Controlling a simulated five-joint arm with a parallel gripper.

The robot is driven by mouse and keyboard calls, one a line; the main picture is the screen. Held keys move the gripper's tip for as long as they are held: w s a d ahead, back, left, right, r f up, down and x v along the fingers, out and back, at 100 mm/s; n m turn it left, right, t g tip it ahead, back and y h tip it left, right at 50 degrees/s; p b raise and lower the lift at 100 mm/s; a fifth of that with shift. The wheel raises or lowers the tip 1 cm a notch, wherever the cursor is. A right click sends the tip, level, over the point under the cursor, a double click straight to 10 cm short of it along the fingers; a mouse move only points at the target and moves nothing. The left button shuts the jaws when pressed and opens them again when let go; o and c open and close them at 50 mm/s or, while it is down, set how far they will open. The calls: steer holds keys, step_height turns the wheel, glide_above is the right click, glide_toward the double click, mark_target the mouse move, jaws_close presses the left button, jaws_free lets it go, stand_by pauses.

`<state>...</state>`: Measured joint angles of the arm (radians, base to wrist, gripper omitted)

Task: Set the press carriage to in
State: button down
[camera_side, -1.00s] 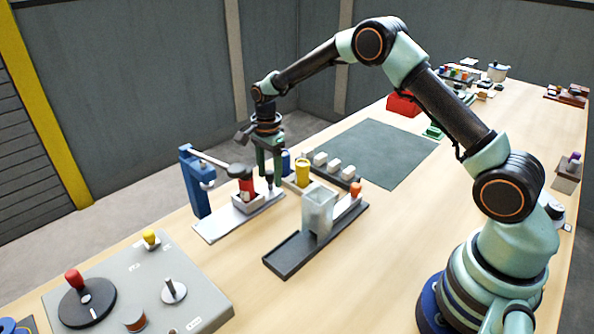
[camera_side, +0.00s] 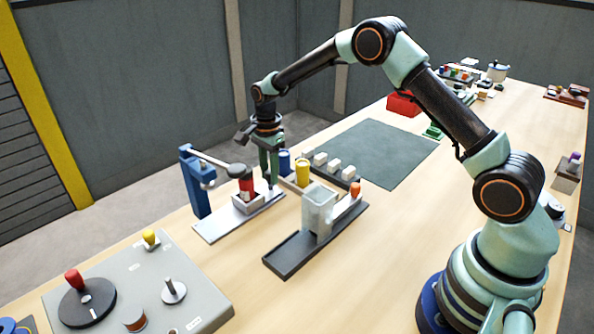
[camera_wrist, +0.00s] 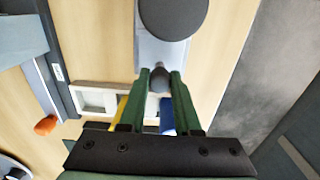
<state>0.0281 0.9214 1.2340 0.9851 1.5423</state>
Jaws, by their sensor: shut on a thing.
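The press has a blue column (camera_side: 198,180), a lever with a dark round end (camera_side: 237,169), and a pale base rail (camera_side: 222,226) on the table. Its carriage is a white box (camera_side: 248,202) on the rail, with a red can (camera_side: 246,187) standing in it under the lever end. My gripper (camera_side: 270,184) points down at the rail's right part, shut on the carriage's dark knob (camera_wrist: 159,78). In the wrist view the knob sits between my fingertips, and the lever's dark disc (camera_wrist: 173,14) hides the can.
A grey slide with a clear hopper (camera_side: 318,212) and orange knob (camera_side: 355,188) stands in front. Blue (camera_side: 284,162) and yellow (camera_side: 302,172) cylinders and several white blocks are close behind my gripper. A grey panel (camera_side: 150,290) with knobs lies front left.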

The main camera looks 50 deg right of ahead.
mark_target(248, 183)
steer(key=shift+a, duration=0.1)
stand_by(0.6)
steer(key=a, duration=0.6)
steer(key=shift+a, duration=0.4)
steer(key=c, duration=0.6)
jaws_free()
steer(key=shift+r, duration=0.15)
step_height(248, 183, up, 12)
steer(key=shift+f, duration=0.1)
